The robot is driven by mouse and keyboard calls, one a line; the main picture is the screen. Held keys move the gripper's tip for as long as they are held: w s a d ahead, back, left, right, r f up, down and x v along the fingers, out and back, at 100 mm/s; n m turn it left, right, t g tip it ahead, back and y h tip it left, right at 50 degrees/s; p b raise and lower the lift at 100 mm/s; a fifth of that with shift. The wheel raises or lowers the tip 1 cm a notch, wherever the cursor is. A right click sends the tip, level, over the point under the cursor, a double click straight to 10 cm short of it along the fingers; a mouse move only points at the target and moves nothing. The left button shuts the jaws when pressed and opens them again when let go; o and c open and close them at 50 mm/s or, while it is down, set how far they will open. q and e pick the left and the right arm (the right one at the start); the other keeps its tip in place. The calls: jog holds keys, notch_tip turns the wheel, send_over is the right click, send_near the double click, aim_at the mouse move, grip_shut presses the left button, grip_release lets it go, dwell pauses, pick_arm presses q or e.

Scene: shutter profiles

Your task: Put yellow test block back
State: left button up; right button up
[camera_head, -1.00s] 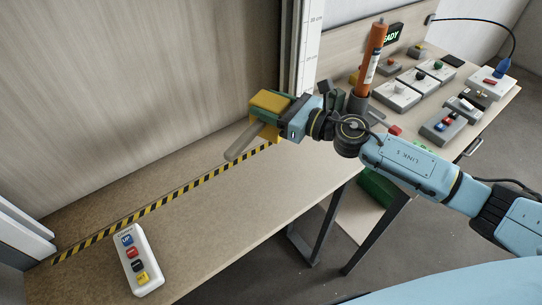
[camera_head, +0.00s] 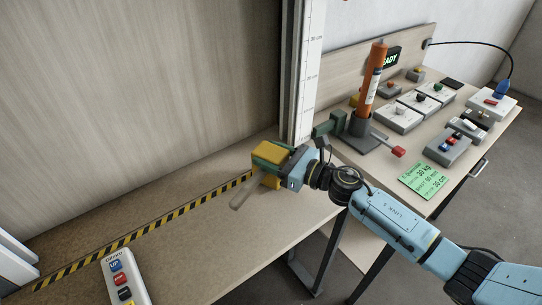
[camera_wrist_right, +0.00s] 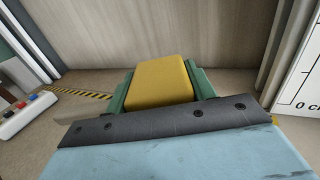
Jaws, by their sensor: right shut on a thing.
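The yellow test block (camera_head: 270,152) is held in my right gripper (camera_head: 265,165), above the wooden bench near the striped line. It has green parts beside it and a grey bar sticking out to the lower left. In the right wrist view the yellow block (camera_wrist_right: 160,80) sits between the green fingers, beyond the dark bracket. The fingers are shut on it. Whether the block touches the bench is hard to tell. My left gripper is not in view.
A black-and-yellow striped line (camera_head: 150,228) runs along the bench (camera_head: 190,250). A white control box with coloured buttons (camera_head: 125,280) lies at the lower left. A white ruler post (camera_head: 308,75) stands behind the gripper. An orange cylinder (camera_head: 376,75) and several switch boxes stand on the right table (camera_head: 395,160).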

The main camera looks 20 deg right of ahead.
jog(key=shift+f, duration=0.15)
jog(key=o, duration=0.7)
jog(key=shift+f+b, duration=0.15)
jog(key=shift+b, duration=0.15)
jog(key=shift+c, duration=0.2)
jog(key=o, duration=0.4)
jog(key=shift+o, duration=0.2)
jog(key=shift+r, duration=0.2)
jog(key=shift+r+p, duration=0.25)
jog(key=shift+p, duration=0.2)
jog(key=v, duration=0.3)
jog(key=b+v, duration=0.1)
jog(key=v, duration=0.3)
jog(key=b+v, duration=0.1)
jog(key=v, duration=0.2)
jog(key=shift+s+d+f, duration=0.25)
jog(key=shift+s+d, duration=0.05)
jog(key=shift+s+d+r, duration=0.1)
jog(key=shift+s+d, duration=0.3)
jog(key=shift+s, duration=0.05)
